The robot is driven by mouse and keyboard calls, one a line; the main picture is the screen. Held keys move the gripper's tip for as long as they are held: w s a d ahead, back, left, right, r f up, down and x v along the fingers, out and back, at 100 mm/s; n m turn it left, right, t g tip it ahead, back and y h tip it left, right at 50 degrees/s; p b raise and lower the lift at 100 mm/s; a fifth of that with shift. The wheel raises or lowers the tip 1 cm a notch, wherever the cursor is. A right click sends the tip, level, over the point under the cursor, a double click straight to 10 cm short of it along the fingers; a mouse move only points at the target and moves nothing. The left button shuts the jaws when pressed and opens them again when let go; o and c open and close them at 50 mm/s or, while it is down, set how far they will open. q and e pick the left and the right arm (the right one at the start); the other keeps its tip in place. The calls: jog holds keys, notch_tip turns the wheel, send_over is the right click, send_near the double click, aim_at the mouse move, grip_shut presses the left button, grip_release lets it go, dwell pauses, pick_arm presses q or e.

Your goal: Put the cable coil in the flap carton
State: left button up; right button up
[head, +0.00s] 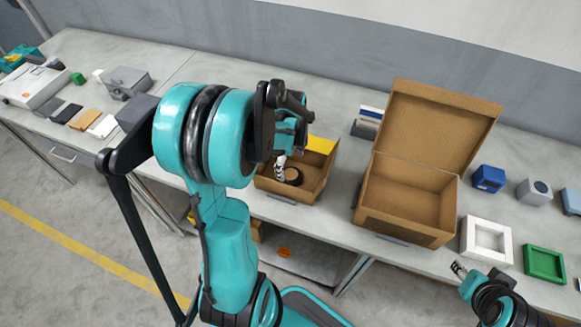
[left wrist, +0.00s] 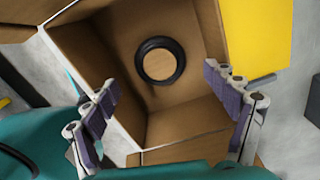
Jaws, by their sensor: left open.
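The cable coil (head: 293,176), a black ring, lies on the floor of a small open cardboard box (head: 318,187). In the left wrist view the whole coil (left wrist: 177,69) shows flat near the far wall of that box (left wrist: 112,72), with a brown centre. My left gripper (head: 281,170) is open and empty above the box, its fingers (left wrist: 168,105) spread on either side of the opening, apart from the coil. A larger carton (head: 398,190) with one big raised flap stands open and empty to the right. My right gripper (head: 458,268) is at the lower right, its jaws unclear.
A yellow piece (head: 321,145) is behind the small box. A white square frame (head: 486,241), a green tray (head: 545,263) and blue and grey blocks lie right of the larger carton. Several small items and a grey case (head: 128,81) lie at the left.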

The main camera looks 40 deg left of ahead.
aim_at(291, 173)
pick_arm(q)
notch_tip(291, 173, up, 8)
jog(key=p, duration=0.2)
jog(key=s+d+r+n+t, duration=0.3)
jog(key=d+n, duration=0.5)
jog(key=s+d+r+n+t, duration=0.3)
jog(key=d+r+n+t, duration=0.1)
jog(key=d+n, duration=0.4)
jog(key=shift+s+d+n, duration=0.2)
jog(key=shift+d+n, duration=0.2)
jog(key=shift+d, duration=0.25)
jog(key=shift+r, duration=0.1)
